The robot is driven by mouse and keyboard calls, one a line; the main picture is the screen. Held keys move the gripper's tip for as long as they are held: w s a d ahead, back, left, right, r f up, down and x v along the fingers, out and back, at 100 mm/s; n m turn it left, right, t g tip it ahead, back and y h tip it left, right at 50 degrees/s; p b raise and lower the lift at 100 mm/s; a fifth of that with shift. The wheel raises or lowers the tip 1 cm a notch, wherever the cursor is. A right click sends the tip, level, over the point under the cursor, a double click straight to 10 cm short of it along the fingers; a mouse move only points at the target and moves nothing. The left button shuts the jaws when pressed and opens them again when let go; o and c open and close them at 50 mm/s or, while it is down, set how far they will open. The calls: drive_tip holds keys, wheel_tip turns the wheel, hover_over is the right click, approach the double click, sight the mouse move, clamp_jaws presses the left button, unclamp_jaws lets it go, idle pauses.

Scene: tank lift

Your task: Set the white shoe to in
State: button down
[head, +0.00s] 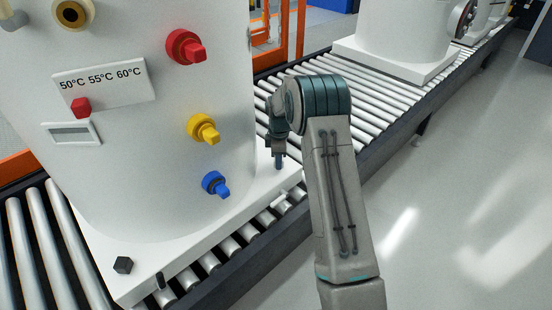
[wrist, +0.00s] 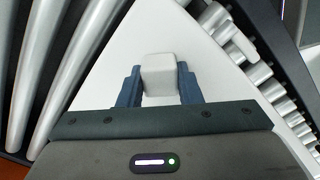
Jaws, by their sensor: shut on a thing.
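The white shoe (wrist: 159,75) shows in the wrist view as a small pale block at the corner of the tank's white base plate (wrist: 126,50). My gripper (wrist: 159,88) has its two dark blue fingers on either side of the block and is shut on it. In the head view my gripper (head: 279,163) points down at the right corner of the base plate (head: 262,190). There the shoe is hidden or too small to tell from the plate.
The white tank (head: 140,150) carries red (head: 187,47), yellow (head: 204,129) and blue (head: 215,185) knobs close to my arm. A dark block (head: 123,265) sits on the plate's near corner. The roller conveyor (head: 385,115) runs behind; open floor (head: 450,180) lies to the right.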

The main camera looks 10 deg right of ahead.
drive_tip(key=shift+w, duration=0.1)
drive_tip(key=c, duration=1)
unclamp_jaws()
drive_tip(key=shift+d, duration=0.15)
drive_tip(key=shift+r, duration=0.1)
wheel_tip(320, 180, up, 14)
drive_tip(key=p, duration=0.3)
